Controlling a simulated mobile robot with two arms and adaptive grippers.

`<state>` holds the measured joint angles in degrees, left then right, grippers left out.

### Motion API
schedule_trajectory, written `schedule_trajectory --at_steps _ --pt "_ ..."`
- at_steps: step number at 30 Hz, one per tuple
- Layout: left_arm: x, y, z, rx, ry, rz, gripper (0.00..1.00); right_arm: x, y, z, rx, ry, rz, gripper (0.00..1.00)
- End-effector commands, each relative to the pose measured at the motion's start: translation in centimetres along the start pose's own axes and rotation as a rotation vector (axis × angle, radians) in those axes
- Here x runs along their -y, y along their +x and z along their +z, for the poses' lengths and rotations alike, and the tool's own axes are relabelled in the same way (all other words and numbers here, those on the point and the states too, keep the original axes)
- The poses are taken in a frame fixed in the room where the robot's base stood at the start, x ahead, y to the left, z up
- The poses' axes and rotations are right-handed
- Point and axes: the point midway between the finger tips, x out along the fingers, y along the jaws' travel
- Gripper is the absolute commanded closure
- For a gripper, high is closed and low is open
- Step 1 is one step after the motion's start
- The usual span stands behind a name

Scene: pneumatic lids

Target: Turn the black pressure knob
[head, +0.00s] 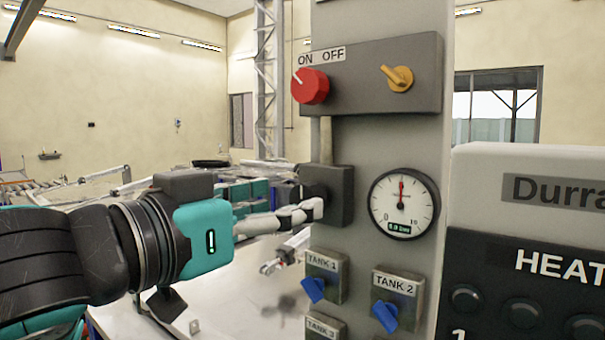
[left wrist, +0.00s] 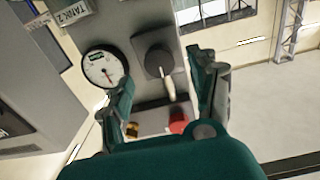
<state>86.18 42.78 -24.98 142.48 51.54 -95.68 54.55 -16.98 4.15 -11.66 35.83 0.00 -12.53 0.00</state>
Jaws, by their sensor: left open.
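The black pressure knob sits on a dark square block (head: 341,196) on the grey panel, left of the round gauge (head: 402,203). In the left wrist view the black knob (left wrist: 158,62) lies between the two spread fingers of my left gripper (left wrist: 166,76). The gripper is open; I cannot tell whether a finger touches the knob. The gauge needle points straight up. My right gripper is not in view.
A red knob (head: 310,86) and an orange knob (head: 398,78) are on the dark box above. Blue valve handles TANK 1 (head: 313,290) and TANK 2 (head: 386,315) are below. A heater unit (head: 525,235) stands close on the right. A white tabletop (head: 235,300) lies behind.

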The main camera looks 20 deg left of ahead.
Motion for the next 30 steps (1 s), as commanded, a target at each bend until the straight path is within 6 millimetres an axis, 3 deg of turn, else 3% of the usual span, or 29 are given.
schedule_trajectory --at_steps 3,9,15,20,30 --pt "0.0 2.2 -0.1 0.004 0.0 0.001 0.39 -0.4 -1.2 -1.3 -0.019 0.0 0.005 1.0" --pt "0.0 4.2 0.0 0.001 0.0 -0.001 0.39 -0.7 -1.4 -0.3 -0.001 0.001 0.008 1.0" --pt "0.0 4.6 0.1 -0.001 0.001 0.0 0.39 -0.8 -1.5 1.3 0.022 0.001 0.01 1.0" --pt "0.0 4.5 0.1 -0.001 0.001 0.0 0.41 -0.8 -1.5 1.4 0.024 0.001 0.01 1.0" --pt "0.0 4.5 0.1 -0.001 0.001 -0.001 0.85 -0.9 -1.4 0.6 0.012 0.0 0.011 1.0"
